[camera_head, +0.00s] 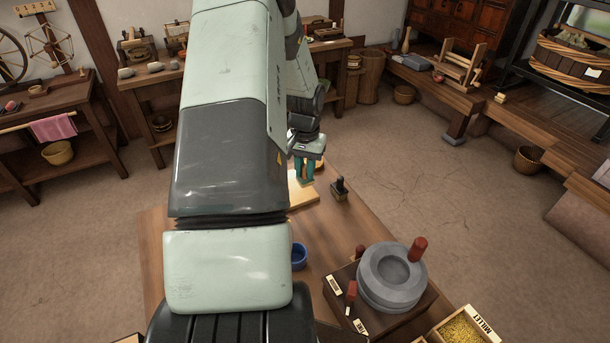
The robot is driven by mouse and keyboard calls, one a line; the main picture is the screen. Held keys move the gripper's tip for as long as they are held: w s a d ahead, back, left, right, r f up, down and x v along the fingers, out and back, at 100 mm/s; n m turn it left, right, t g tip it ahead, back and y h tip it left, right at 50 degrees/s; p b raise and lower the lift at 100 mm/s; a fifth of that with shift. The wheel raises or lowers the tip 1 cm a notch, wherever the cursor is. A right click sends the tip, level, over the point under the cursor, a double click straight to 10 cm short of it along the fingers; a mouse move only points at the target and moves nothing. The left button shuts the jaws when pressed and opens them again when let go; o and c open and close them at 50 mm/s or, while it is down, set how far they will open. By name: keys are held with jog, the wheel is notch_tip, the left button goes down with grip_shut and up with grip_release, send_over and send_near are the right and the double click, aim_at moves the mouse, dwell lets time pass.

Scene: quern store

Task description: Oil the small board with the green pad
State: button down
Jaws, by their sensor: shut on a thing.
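My gripper (306,167) is beyond my arm, low over the wooden table, pointing down. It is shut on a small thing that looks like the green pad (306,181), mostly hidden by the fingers. A pale wooden board (303,196) lies on the table right under it, its left part hidden behind my arm. The pad is at the board's top; I cannot tell whether they touch.
A dark-handled block (340,191) stands right of the board. A blue bowl (299,257) is nearer, partly behind my arm. A grey stone quern (391,278) with red handles sits on a base at the right. A millet box (463,330) is at the lower right.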

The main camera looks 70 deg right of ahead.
jog(key=shift+r, duration=0.65)
jog(key=w+a+r+n, duration=0.4)
jog(key=w+a+r, duration=0.2)
jog(key=w+a, duration=0.5)
jog(key=w+a+r+n, duration=0.45)
jog(key=w+a, duration=0.25)
jog(key=w, duration=0.7)
jog(key=w+a+r+n, duration=0.1)
jog(key=a+r+n, duration=0.2)
jog(key=a, duration=0.7)
jog(key=w+a+r+n, duration=0.2)
jog(key=a+r, duration=0.3)
jog(key=a, duration=0.5)
jog(key=w+a+r+n, duration=0.2)
jog(key=a+r+n, duration=0.2)
jog(key=a, duration=0.7)
jog(key=shift+d+n, duration=0.1)
jog(key=shift+n, duration=0.15)
